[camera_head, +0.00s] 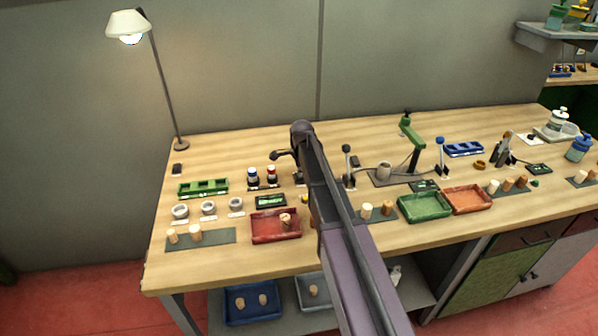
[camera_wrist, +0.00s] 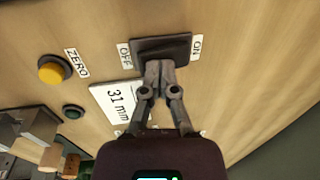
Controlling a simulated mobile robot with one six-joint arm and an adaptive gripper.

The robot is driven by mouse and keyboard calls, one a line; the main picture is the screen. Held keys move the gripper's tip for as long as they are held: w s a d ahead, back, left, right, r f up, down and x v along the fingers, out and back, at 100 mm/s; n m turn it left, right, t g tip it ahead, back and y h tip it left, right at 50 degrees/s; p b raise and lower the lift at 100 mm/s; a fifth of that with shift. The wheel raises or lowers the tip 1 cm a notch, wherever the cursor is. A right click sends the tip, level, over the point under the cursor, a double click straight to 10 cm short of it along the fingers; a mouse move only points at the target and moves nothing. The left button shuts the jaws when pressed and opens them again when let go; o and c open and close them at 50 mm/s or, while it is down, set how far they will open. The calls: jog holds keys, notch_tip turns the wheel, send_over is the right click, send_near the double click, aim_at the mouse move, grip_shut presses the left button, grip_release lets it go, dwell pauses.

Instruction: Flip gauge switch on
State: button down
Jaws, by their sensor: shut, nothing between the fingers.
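In the wrist view a dark rocker switch (camera_wrist: 165,48) sits on a wooden surface between an OFF label (camera_wrist: 125,56) at its left and an ON label (camera_wrist: 196,48) at its right. My gripper (camera_wrist: 159,66) is shut and empty. Its fingertips overlap the switch's lower edge in the picture; I cannot tell whether they touch it. Which way the rocker is tilted is not clear. A white plate reading 31 mm (camera_wrist: 108,98) lies beside the fingers, partly hidden. In the head view my arm hides the switch, and my fingers cannot be made out there.
Clear wood lies along the front edge.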

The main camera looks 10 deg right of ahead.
jog(key=shift+r, duration=0.15)
dwell(0.3)
notch_tip(320, 180, up, 14)
jog(key=w+p, duration=0.2)
jog(key=p, duration=1.1)
jog(key=shift+w+f+p, duration=0.15)
jog(key=shift+f+p, duration=0.1)
jog(key=shift+p, duration=0.15)
jog(key=s+n+g, duration=0.1)
jog(key=s+n, duration=1.7)
jog(key=s, duration=1.2)
jog(key=shift+a+f+g, duration=0.2)
jog(key=shift+a+g, duration=0.1)
jog(key=shift+a, duration=0.15)
